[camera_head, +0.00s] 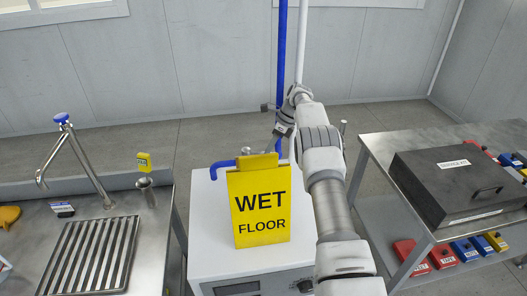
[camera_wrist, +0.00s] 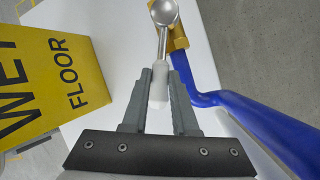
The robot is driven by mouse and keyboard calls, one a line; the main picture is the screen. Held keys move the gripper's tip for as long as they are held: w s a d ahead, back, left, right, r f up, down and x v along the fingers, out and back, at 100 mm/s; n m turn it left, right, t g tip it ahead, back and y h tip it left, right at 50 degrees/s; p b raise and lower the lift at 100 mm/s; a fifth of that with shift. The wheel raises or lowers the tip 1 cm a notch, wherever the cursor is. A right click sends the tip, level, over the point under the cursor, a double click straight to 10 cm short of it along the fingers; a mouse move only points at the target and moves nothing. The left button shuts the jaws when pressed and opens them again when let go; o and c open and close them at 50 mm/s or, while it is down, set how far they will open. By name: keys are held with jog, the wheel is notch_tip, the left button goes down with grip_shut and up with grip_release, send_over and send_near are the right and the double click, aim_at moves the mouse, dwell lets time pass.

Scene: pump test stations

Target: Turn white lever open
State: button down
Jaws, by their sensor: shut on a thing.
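The white lever (camera_wrist: 159,82) shows in the wrist view as a white grip on a thin metal rod. The rod runs up to a round silver hub (camera_wrist: 165,12) beside a brass-coloured fitting (camera_wrist: 179,38) on a blue pipe (camera_wrist: 260,122). My gripper (camera_wrist: 159,78) is shut on the white grip, with one grey finger on each side. In the head view my gripper (camera_head: 271,147) reaches down just behind the yellow sign, near a small silver knob (camera_head: 247,150). The white grip cannot be made out there.
A yellow wet floor sign (camera_head: 260,205) stands on the white cabinet (camera_head: 208,235), close to my gripper. A sink bench (camera_head: 150,235) with a tap is at left. At right, a table (camera_head: 385,150) holds a dark case (camera_head: 450,185). A vertical blue pipe (camera_head: 282,50) rises behind.

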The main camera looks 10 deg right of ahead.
jog(key=shift+w, duration=0.2)
jog(key=shift+r, duration=0.1)
dwell(0.4)
jog(key=c, duration=0.7)
grip_release()
jog(key=r, duration=0.4)
jog(key=shift+s+d+r+b, duration=0.1)
jog(key=shift+s+d+b, duration=0.1)
jog(key=shift+b, duration=0.15)
jog(key=s+d+r, duration=0.2)
jog(key=d, duration=0.1)
jog(key=s+d+r+b, duration=0.1)
jog(key=s+d+r, duration=0.1)
jog(key=d, duration=0.1)
jog(key=s+d+r, duration=0.2)
jog(key=d, duration=0.1)
jog(key=shift+s+r+b, duration=0.3)
jog(key=shift+r+b, duration=0.05)
jog(key=shift+b, duration=0.05)
